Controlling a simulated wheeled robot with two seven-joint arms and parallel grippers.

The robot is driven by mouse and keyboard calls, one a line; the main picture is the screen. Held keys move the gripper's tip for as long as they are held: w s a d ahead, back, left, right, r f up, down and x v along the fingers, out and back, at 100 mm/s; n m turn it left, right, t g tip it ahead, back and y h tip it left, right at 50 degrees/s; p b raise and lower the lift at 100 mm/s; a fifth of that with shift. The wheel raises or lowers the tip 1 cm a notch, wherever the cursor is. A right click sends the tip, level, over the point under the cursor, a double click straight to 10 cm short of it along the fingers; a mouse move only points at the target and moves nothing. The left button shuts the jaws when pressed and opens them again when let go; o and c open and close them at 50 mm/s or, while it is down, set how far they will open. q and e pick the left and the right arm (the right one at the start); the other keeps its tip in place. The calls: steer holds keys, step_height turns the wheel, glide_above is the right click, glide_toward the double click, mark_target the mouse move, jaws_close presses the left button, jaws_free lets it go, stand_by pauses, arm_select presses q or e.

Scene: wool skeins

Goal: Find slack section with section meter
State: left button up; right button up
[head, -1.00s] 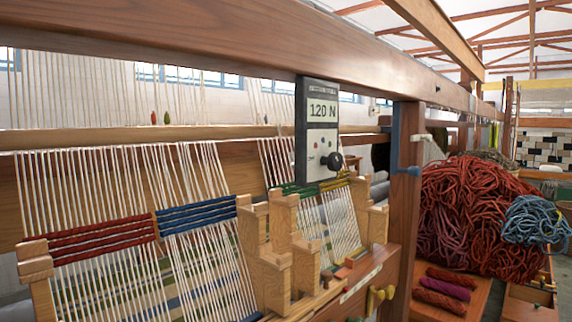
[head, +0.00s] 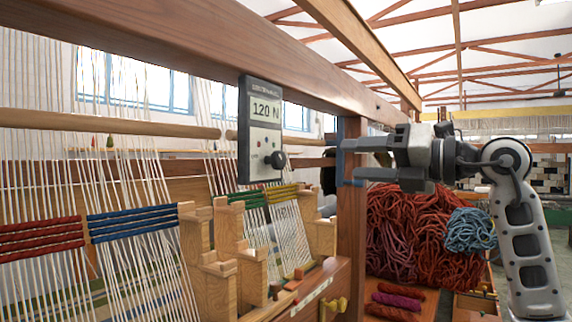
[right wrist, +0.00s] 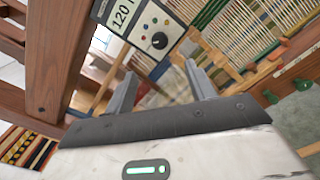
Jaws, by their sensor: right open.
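The section meter (head: 260,130) is a dark-edged, pale-faced box on the loom's top beam. Its display reads 120 N, and a black knob (head: 275,160) sits low on its face. It also shows in the right wrist view (right wrist: 150,22), ahead of the fingers. The warp sections carry red (head: 40,238), blue (head: 140,222), green (head: 247,200) and yellow (head: 284,194) bands. I cannot tell which is slack. My right gripper (head: 350,163) is open and empty, right of the meter and apart from it in the head view. My left gripper is out of view.
A wooden loom post (head: 350,225) stands beside the right gripper. Stepped wooden blocks (head: 225,255) stand between the blue and green sections. Red wool (head: 410,235) and a blue skein (head: 470,230) are heaped at the right. The top beam (head: 150,45) crosses above the warp.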

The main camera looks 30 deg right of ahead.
mark_target(282, 160)
steer(key=p+x, duration=0.4)
steer(key=x, duration=1.1)
steer(key=shift+a, duration=0.15)
steer(key=c, duration=1)
